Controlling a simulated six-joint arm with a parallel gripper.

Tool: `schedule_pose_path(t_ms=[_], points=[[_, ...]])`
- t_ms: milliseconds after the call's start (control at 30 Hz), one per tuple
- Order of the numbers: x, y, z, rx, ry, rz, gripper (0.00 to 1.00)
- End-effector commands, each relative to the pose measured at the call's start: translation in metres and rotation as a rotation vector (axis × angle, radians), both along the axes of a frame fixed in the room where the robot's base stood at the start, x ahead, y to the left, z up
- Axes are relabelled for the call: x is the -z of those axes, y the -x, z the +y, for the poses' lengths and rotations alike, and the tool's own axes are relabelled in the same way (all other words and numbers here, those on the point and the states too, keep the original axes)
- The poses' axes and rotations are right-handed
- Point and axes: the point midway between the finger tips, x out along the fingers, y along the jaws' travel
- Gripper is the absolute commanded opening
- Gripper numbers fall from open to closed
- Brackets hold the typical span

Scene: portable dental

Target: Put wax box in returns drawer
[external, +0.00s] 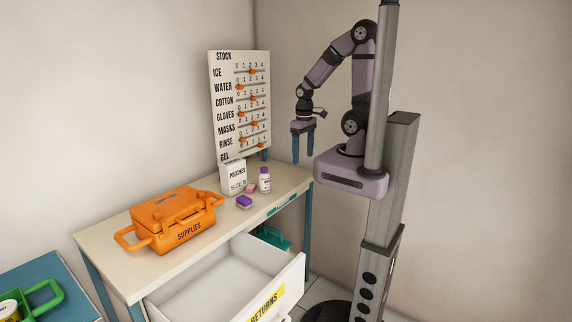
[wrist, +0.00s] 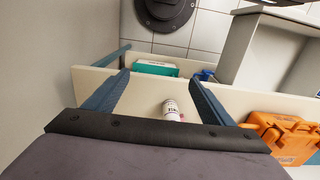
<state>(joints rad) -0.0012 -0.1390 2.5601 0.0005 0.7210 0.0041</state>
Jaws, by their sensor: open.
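A small purple box (external: 244,203) and a small pink box (external: 250,189) lie on the table beside each other; I cannot read which is the wax box. The returns drawer (external: 278,297) is pulled open below the table's front edge, and its visible inside looks empty. My gripper (external: 303,158) is open and empty, pointing down, above and to the right of the boxes near the table's right end. In the wrist view my gripper's blue fingers (wrist: 160,78) are spread apart, and only a bit of pink shows beside the bottle.
A white bottle (external: 264,180) with a purple cap and a pouches box (external: 233,177) stand close behind the small boxes. The orange supplies case (external: 172,218) fills the table's left part. A stock board (external: 239,105) stands at the back. A teal container (external: 272,238) sits below the table.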

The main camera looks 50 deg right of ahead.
Motion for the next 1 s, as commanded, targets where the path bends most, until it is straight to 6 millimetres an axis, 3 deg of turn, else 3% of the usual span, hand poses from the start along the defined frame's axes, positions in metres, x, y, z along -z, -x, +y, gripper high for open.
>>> schedule_pose_path(t_ms=[333,467,567,800,1000], points=[[0.001,-0.001,0.000,-0.003,0.001,-0.001,0.77],[0.011,-0.015,0.004,-0.030,-0.006,-0.018,0.77],[0.027,-0.041,0.012,-0.082,-0.018,-0.053,0.77],[0.076,-0.132,0.047,-0.269,-0.050,-0.183,0.77],[0.101,-0.185,0.072,-0.384,-0.060,-0.269,0.77]])
